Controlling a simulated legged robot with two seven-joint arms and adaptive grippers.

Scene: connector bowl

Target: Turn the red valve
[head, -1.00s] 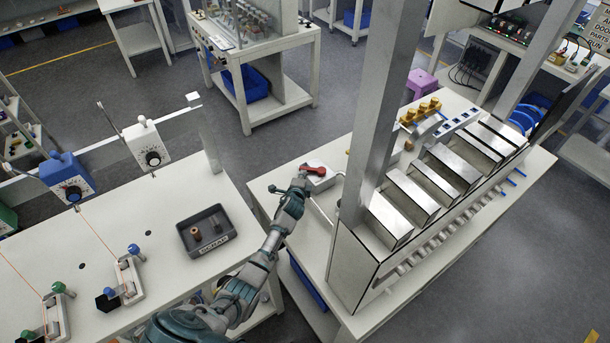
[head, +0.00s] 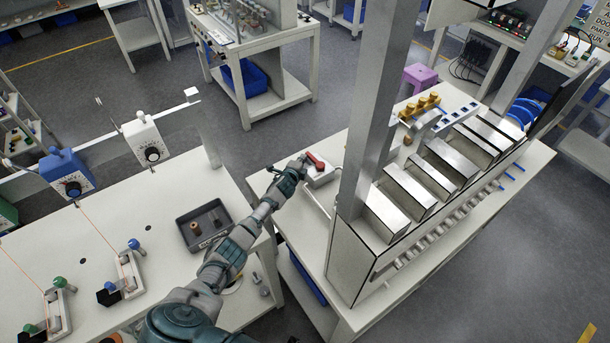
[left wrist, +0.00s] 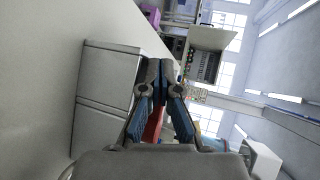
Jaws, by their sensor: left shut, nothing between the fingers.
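The red valve (head: 315,161) is a small red lever on a pale block (head: 321,178) at the near-left part of the bench, left of the metal post. Its lever slants from upper left to lower right in the head view. My left gripper (head: 298,166) is just left of the lever, close to its upper-left end; I cannot tell whether they touch. In the left wrist view my left gripper (left wrist: 163,68) is shut with nothing held, and part of the red lever (left wrist: 152,125) shows behind its fingers. My right gripper is not in view.
A tall metal post (head: 372,110) and a row of metal bins (head: 432,195) stand right of the valve. A dark scrap tray (head: 203,226) lies on the left table (head: 180,280). A floor gap separates the table and bench.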

